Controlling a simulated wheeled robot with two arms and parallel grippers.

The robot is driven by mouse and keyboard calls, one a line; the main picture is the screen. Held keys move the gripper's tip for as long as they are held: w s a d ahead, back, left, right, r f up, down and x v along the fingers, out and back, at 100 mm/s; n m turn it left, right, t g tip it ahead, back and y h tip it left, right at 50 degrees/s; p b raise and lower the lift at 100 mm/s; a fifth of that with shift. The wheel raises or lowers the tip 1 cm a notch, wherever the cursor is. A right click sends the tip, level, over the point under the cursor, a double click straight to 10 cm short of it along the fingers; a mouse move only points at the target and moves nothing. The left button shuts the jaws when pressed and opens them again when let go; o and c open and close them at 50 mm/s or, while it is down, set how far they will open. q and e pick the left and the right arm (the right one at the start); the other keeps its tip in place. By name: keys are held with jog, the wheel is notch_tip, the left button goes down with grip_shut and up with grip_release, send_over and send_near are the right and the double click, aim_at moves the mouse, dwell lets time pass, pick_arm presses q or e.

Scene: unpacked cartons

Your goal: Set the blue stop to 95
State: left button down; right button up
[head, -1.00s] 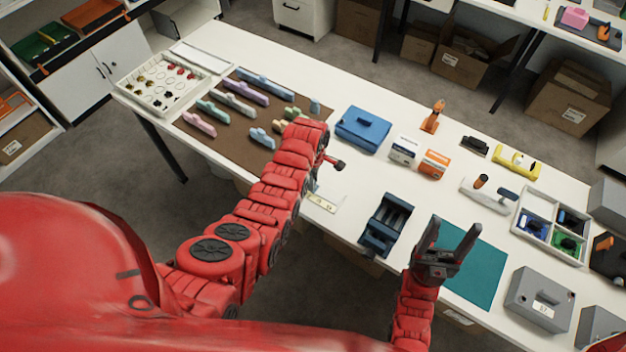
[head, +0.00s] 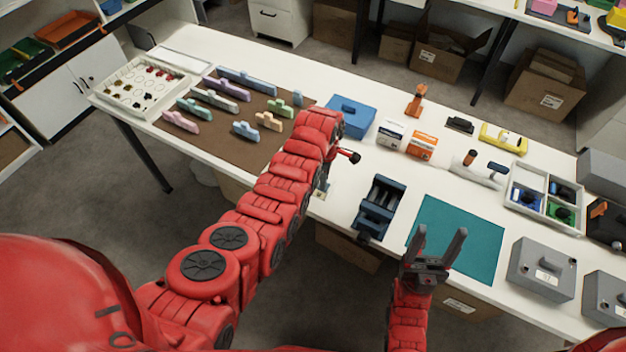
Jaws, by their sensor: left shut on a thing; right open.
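A pale strip with printed marks, seemingly the stop's scale (head: 320,191), lies near the table's front edge, mostly hidden behind my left arm. My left gripper (head: 323,176) is low over this strip, largely covered by its own red wrist. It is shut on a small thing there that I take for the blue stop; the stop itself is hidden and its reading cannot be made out. My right gripper (head: 438,246) is open and empty, fingers pointing up in the picture, over the front edge of the teal mat (head: 470,232).
A dark blue slotted fixture (head: 380,205) stands between the arms. Pastel handled pieces lie on the brown mat (head: 197,143) at left. Grey boxes (head: 541,268) stand at right.

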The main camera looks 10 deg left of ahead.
pick_arm(q)
jog(key=shift+d, duration=0.15)
jog(key=c, duration=0.7)
grip_release()
jog(key=shift+s+d, duration=0.1)
jog(key=shift+d, duration=0.05)
